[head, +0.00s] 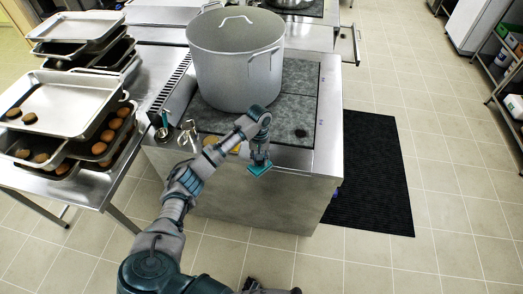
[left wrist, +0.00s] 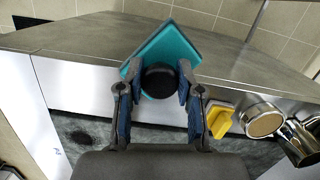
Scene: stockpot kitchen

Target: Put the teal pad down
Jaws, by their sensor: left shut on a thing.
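The teal pad (head: 259,169) is a flat square held in my left gripper (head: 260,157) near the front edge of the stove counter (head: 290,158). In the left wrist view the pad (left wrist: 168,47) has a round black knob (left wrist: 159,81) on it. The fingers of my left gripper (left wrist: 157,92) are closed on both sides of this knob. The pad's outline overlaps the counter's front edge; I cannot tell whether it touches anything. My right gripper does not show clearly in either view.
A large stockpot (head: 236,65) stands on the hob behind my gripper. A yellow object (left wrist: 220,120) and metal utensils (head: 188,133) lie on the counter to the left. Trays with round brown items (head: 80,95) fill the left table. A black mat (head: 370,175) lies on the floor.

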